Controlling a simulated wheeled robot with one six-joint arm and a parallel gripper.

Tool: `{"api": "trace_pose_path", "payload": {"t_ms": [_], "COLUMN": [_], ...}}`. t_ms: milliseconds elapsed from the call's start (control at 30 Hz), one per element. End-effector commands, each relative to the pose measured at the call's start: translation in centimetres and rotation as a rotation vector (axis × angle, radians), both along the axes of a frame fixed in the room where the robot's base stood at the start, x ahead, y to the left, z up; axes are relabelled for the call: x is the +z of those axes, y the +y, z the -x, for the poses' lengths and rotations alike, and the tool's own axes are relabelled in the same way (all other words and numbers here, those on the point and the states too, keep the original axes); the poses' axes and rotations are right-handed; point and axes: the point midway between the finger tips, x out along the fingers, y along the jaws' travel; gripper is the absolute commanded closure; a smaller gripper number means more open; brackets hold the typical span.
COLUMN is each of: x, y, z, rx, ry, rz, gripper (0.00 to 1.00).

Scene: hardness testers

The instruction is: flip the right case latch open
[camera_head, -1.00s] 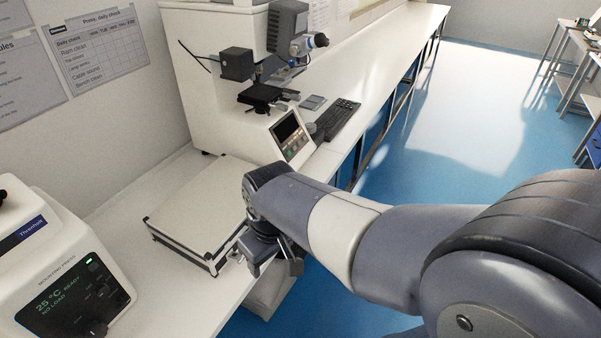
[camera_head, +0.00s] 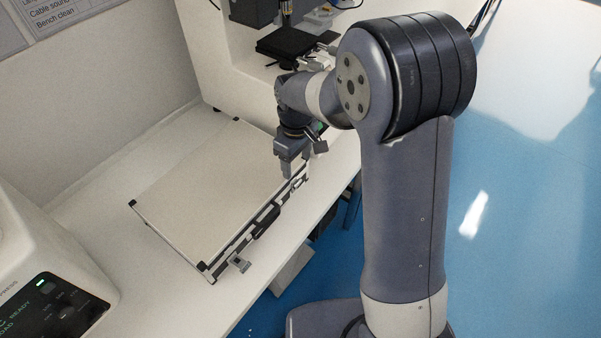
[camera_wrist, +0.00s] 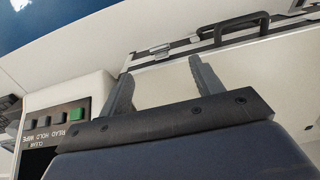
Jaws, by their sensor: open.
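The case (camera_head: 205,185) lies flat and closed on the bench, with a beige lid, silver edges and black corners. On its front side, the right latch (camera_head: 298,184) is a small silver piece close below my gripper (camera_head: 292,170). The left latch (camera_head: 240,264) sticks out from the front. In the wrist view, the right latch (camera_wrist: 160,49) shows just beyond and between the fingers of my gripper (camera_wrist: 163,85), apart from them. My gripper is open and empty, above the right end of the case front. Whether the right latch is flat or raised is hard to tell.
The black carry handle (camera_head: 266,221) sits between the latches. A white tester (camera_head: 225,60) with a black stage (camera_head: 286,44) stands behind the case; its button panel (camera_wrist: 62,122) is close beside my gripper in the wrist view. A mounting press (camera_head: 40,270) stands at left.

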Motion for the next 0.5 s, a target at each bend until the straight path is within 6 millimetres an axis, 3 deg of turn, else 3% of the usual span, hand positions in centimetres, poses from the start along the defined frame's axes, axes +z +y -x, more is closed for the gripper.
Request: {"api": "trace_pose_path", "payload": {"t_ms": [233,500], "x": [-4.8,-7.2], "y": [-0.1,0.0], "z": [0.1,0.0], "rx": [-0.002,-0.002], "ry": [0.004,0.001], "rz": [0.002,0.001], "gripper": [0.38,0.38]}}
